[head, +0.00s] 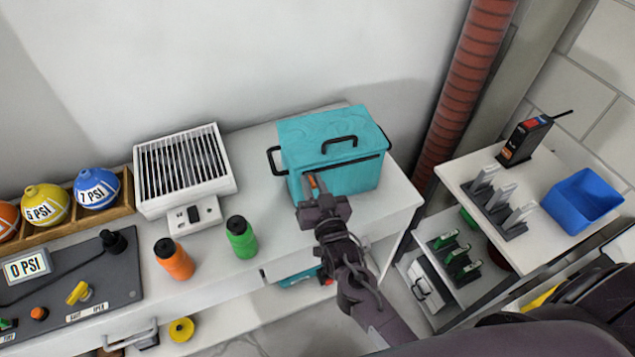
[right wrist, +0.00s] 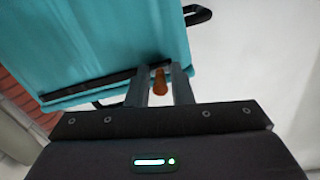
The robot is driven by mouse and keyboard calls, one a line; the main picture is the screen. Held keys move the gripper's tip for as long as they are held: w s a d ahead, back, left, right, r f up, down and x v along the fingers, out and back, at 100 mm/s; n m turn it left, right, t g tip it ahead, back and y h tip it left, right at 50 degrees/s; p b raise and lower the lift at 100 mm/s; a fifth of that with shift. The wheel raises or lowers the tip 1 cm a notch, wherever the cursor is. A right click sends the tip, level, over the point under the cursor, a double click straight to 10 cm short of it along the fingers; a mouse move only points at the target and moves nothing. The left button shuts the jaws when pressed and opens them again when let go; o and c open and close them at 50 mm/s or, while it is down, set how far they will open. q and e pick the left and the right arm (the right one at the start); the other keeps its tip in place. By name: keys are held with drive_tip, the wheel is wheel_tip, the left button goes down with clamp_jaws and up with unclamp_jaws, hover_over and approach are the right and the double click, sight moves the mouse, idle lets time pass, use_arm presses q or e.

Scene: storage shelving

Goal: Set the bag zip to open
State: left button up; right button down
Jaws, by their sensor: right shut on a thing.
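The teal bag (head: 351,176) stands on the white counter, with a black handle on top and a black side handle. A dark zip track (head: 358,161) runs along its front near the top. My right gripper (head: 312,186) is at the left end of that track, shut on the orange zip pull (right wrist: 160,82). In the right wrist view the two fingers of my right gripper (right wrist: 160,88) stand on either side of the pull, close to the teal bag (right wrist: 110,40) and its dark zip track (right wrist: 100,83). My left gripper is not in view.
Left of the bag are a green bottle (head: 241,237), an orange bottle (head: 174,259) and a white grilled unit (head: 186,170). A red ribbed pipe (head: 467,80) rises right of the counter. A side shelf holds a blue bin (head: 581,199).

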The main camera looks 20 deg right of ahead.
drive_tip(key=shift+a, duration=0.1)
drive_tip(key=c, duration=1.5)
unclamp_jaws()
drive_tip(key=shift+s+f, duration=0.1)
drive_tip(key=shift+s, duration=0.2)
drive_tip(key=s+b, duration=0.1)
drive_tip(key=s, duration=0.6)
drive_tip(key=shift+s+a, duration=0.1)
